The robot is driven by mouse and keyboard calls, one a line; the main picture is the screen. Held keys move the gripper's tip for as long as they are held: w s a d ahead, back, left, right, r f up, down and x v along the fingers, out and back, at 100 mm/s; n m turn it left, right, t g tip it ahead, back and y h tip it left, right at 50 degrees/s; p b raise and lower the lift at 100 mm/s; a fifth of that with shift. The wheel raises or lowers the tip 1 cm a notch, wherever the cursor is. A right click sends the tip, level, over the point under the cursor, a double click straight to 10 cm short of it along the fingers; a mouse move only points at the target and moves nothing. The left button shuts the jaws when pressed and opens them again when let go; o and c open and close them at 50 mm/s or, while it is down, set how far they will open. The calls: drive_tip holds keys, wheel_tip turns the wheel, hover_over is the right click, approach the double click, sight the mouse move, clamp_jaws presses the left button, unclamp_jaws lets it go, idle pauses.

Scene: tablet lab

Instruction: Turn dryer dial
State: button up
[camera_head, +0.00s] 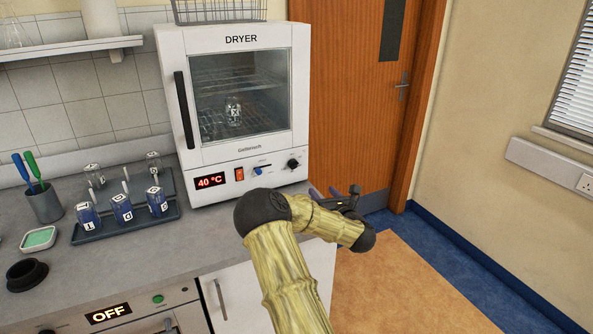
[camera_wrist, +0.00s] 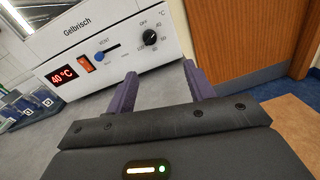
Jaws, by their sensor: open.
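The white dryer (camera_head: 235,150) stands on the counter with its door shut; a small glass vessel shows through its window. Its black dial (camera_head: 293,163) sits at the lower right of the front panel. The dial also shows in the wrist view (camera_wrist: 150,37), with a printed scale around it. The red display (camera_head: 210,181) reads 40 °C. My gripper (camera_wrist: 160,85) is open and empty, its two purple fingers apart. It is in front of and below the dial, not touching it. In the head view my gripper (camera_head: 325,193) is partly hidden by my arm.
Left of the dryer, a dark rack (camera_head: 125,222) holds several labelled bottles. An orange switch (camera_head: 240,174) and a blue slider (camera_head: 258,170) sit left of the dial. The wooden door (camera_head: 350,110) is behind right.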

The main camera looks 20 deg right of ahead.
sight(295, 167)
drive_tip(key=n, duration=0.1)
drive_tip(key=a+n+y, duration=0.1)
drive_tip(key=shift+w+n, duration=0.15)
drive_tip(key=shift+n, duration=0.15)
drive_tip(key=shift+w, duration=0.1)
drive_tip(key=w+p, duration=0.1)
drive_tip(key=w, duration=0.4)
drive_tip(key=w+p, duration=0.1)
drive_tip(key=w, duration=0.5)
drive_tip(key=w+p, duration=0.1)
drive_tip(key=w, duration=0.5)
drive_tip(key=shift+w+a, duration=0.1)
drive_tip(key=shift+a, duration=0.15)
drive_tip(key=shift+c, duration=0.2)
drive_tip(key=c, duration=0.9)
